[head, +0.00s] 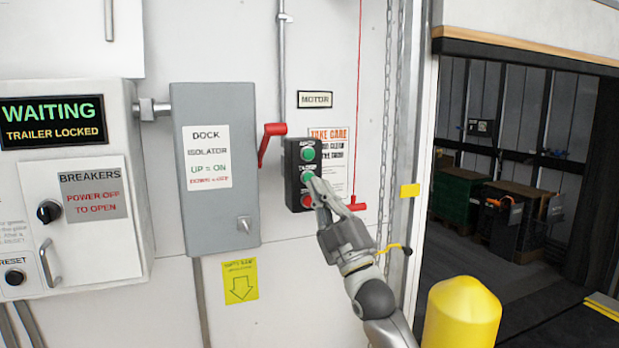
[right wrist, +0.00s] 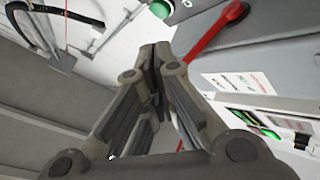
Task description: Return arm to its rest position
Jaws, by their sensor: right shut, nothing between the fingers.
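My right gripper (head: 318,188) is shut and empty. Its fingertips are in front of the black push-button box (head: 291,165), close to the middle green button (head: 308,176); I cannot tell whether they touch it. The box also has an upper green button (head: 308,154) and a red button (head: 306,200) at the bottom, beside the fingers. In the right wrist view the closed fingers (right wrist: 162,50) point toward the wall, and the red lever (right wrist: 214,34) lies just right of them. My left gripper is in neither view.
The grey isolator box (head: 214,220) has its red lever (head: 264,145) raised on its right side. The control panel's display (head: 52,122) reads WAITING, TRAILER LOCKED. A chain (head: 387,120) and red cord hang near my right arm. A yellow bollard (head: 461,315) stands right, before the open doorway.

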